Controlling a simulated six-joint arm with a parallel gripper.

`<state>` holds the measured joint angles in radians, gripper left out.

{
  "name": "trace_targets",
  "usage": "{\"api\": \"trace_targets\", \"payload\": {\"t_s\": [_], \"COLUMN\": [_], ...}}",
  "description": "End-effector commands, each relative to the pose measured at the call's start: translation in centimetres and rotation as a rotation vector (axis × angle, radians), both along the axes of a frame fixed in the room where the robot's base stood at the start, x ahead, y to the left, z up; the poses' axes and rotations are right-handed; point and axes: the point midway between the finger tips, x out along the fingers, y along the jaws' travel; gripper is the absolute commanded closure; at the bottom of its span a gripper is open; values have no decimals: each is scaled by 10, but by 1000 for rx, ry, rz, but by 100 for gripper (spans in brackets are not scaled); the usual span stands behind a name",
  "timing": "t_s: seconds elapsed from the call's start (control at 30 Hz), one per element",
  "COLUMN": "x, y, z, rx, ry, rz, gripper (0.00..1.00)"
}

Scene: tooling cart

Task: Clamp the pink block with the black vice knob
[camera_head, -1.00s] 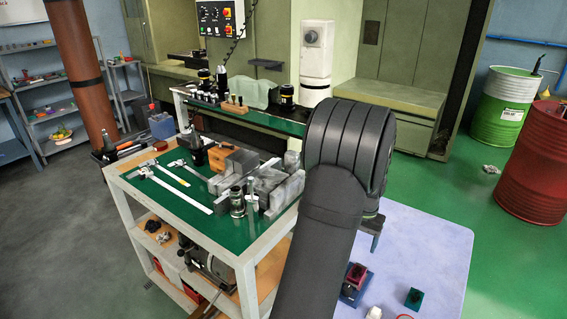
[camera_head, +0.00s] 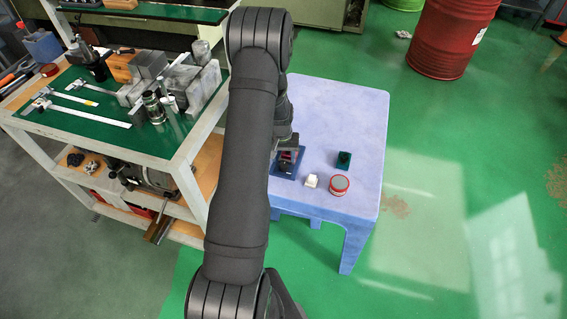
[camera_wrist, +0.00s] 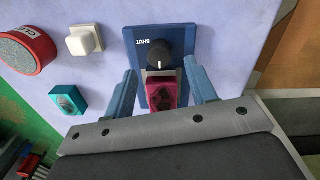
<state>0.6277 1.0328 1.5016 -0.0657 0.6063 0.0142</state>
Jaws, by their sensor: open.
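The pink block (camera_wrist: 161,92) sits by the blue vice plate (camera_wrist: 184,40), on the side of the black knob (camera_wrist: 158,53) nearer my gripper. The plate carries white lettering that looks like "SHUT". My gripper (camera_wrist: 160,74) is open, with one blue finger on each side of the block and a gap on both sides. I cannot tell its height above the table. In the head view the vice plate (camera_head: 284,172) shows beside my arm, which partly hides it. The pink block (camera_head: 288,155) shows as a small dark pink patch there.
The table's right and far parts are clear. A tool cart (camera_head: 70,125) with calipers and metal blocks stands to the left.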

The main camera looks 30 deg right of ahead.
Motion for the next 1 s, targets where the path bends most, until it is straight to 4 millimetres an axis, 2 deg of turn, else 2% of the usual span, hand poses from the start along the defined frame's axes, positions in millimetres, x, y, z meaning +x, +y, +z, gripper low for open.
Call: {"api": "trace_targets", "payload": {"t_s": [0.1, 0.3, 0.67, 0.77, 0.9, 1.0], "x": [-1, -1, -1, -1, -1, -1], "y": [0, -1, -1, -1, -1, -1], "z": [-21, -39, -44, -44, -44, -44], "rx": [1, 0, -1, -1, -1, -1], "ry": [2, 0, -1, -1, -1, -1], "rz": [0, 0, -1, 0, 0, -1], "gripper": [48, 48, 48, 64, 92, 93]}}
